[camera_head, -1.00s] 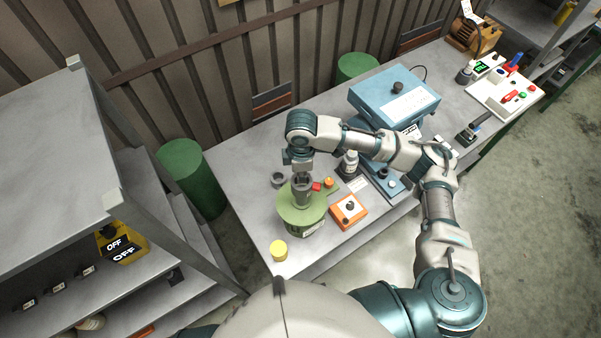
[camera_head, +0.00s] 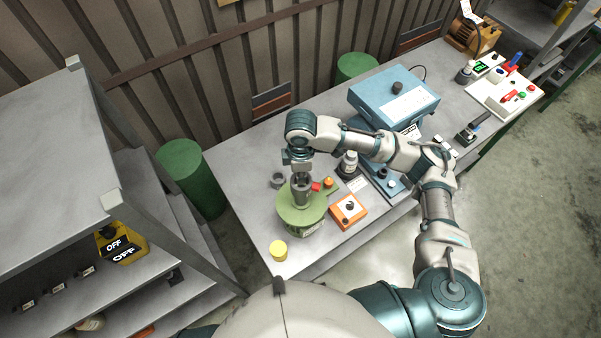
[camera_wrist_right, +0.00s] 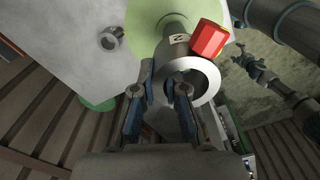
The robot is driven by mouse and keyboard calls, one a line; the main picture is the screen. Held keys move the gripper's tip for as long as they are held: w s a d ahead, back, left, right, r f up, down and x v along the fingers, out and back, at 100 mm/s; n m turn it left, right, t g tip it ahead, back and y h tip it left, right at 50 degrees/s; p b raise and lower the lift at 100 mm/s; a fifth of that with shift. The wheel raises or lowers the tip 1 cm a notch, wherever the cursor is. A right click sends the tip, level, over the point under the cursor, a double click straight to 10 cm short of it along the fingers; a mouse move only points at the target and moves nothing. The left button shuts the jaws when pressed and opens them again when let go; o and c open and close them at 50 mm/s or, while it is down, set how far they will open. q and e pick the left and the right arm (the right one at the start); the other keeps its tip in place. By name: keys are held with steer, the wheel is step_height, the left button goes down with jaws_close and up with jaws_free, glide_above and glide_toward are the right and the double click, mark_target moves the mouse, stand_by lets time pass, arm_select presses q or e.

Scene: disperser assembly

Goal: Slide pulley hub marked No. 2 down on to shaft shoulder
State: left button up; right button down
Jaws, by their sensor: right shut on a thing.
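The pulley hub (camera_head: 301,190) is a grey metal sleeve standing over the green round body (camera_head: 289,218) on the bench. In the right wrist view the hub (camera_wrist_right: 203,78) shows its open round end, and a white label with a 2 lies on the grey cylinder behind it. My right gripper (camera_head: 301,176) comes down on the hub from above. In the right wrist view its two blue-padded fingers (camera_wrist_right: 158,88) are shut on the near side of the hub. The hub's lower end and the shaft shoulder are hidden. My left gripper is not in view.
A red block (camera_wrist_right: 208,40) is close beside the hub. A loose grey ring (camera_head: 278,180) lies left of it. An orange box (camera_head: 348,211), a white-labelled bottle (camera_head: 348,165) and a blue machine (camera_head: 385,95) stand to the right.

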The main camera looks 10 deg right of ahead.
steer(key=shift+f, duration=1.05)
steer(key=c, duration=1.1)
jaws_free()
steer(key=shift+c, duration=0.2)
step_height(320, 180, up, 12)
